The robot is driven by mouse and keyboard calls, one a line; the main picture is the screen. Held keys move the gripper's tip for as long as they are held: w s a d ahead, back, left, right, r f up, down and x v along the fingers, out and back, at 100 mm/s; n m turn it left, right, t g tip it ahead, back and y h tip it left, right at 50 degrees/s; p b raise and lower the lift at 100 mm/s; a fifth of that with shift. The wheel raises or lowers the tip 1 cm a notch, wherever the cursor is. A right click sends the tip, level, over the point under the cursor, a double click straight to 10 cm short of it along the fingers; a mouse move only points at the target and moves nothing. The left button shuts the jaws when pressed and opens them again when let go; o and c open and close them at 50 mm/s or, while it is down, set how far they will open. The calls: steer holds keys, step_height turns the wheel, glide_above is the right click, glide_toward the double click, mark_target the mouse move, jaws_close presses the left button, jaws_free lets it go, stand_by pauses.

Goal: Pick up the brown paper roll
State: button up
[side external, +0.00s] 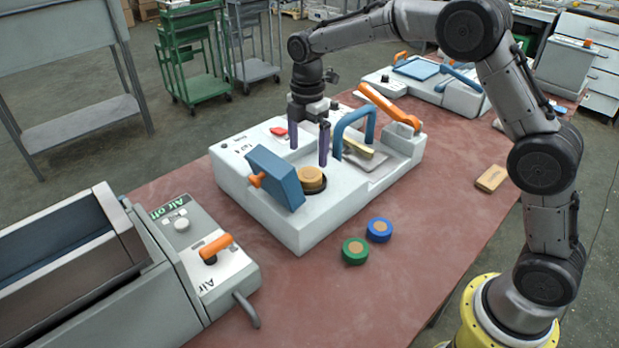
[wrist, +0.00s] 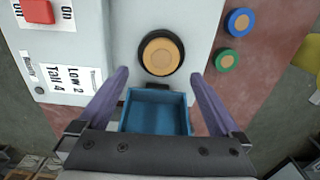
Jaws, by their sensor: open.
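The brown paper roll (side external: 311,180) sits in a dark round recess on top of the white press (side external: 300,232). In the wrist view the roll (wrist: 161,56) shows as a tan disc with a dark ring around it. My gripper (side external: 308,156) is open and empty, its two purple fingers pointing down over the press, above and behind the roll in the side view. In the wrist view the fingertips (wrist: 160,76) are spread to either side, slightly below the roll. Nothing is between them that they touch.
A tilted blue lid or tray (side external: 275,180) stands right beside the roll. A blue arch handle (side external: 352,128) and an orange lever (side external: 387,105) rise nearby. A green roll (side external: 355,251) and a blue roll (side external: 379,230) lie on the red table, which has free room in front.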

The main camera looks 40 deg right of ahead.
mark_target(310, 174)
steer(key=shift+s+d+f, duration=0.1)
steer(key=shift+d+f, duration=0.05)
steer(key=shift+f, duration=3.1)
steer(key=c, duration=1.3)
